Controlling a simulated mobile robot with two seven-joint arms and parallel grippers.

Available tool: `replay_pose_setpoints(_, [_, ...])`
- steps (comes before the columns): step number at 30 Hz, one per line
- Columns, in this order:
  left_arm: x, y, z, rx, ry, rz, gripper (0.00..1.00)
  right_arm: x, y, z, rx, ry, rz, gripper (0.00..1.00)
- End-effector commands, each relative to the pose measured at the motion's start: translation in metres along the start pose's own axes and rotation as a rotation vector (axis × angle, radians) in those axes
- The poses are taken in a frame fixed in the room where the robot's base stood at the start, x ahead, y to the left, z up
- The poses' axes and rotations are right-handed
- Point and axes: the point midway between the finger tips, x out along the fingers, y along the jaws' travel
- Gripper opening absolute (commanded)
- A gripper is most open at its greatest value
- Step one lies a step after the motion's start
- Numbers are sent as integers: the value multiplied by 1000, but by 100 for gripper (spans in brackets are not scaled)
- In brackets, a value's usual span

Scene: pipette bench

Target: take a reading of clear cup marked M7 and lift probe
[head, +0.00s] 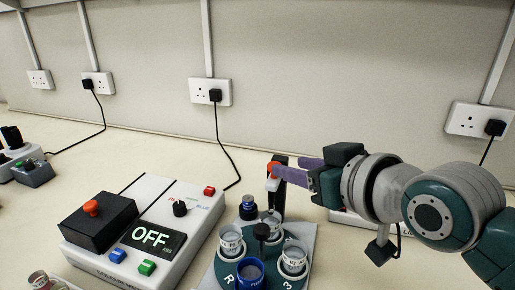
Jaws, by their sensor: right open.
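Several cups stand in a dark green round holder (269,277): clear cups at its left (230,241), right (294,257) and back (269,223), and a blue one (250,273) in front. Their labels are too small to read surely, so I cannot tell which is M7. A dark upright piece with an orange-red top (276,164), possibly the probe, stands behind the holder. My right gripper (284,170) comes from the right with its purple fingers at the top of this piece. It is open; whether the fingers touch the piece is unclear. My left gripper is out of view.
A white meter box (192,217) with a screen reading OFF (151,237), a black block, a knob and coloured buttons stands left of the holder. Another cup (39,280) is at the bottom left. Cables run to wall sockets (210,92). Bare bench lies behind the meter.

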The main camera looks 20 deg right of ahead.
Motion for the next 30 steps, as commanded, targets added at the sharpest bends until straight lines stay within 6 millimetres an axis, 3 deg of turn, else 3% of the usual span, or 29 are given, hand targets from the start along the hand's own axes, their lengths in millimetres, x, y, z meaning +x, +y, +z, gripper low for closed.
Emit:
replay_pose_setpoints(3, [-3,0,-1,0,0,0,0,-21,0,0,0,0,1,46])
replay_pose_setpoints(9, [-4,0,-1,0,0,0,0,-43,0,0,-1,1,1,46])
replay_pose_setpoints(23, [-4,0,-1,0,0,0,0,-50,-1,3,0,-15,-1,46])
replay_pose_setpoints(26, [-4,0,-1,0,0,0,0,-62,-9,23,-4,-102,-5,46])
replay_pose_setpoints(30, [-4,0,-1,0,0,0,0,-106,-24,77,-13,-357,-4,46])
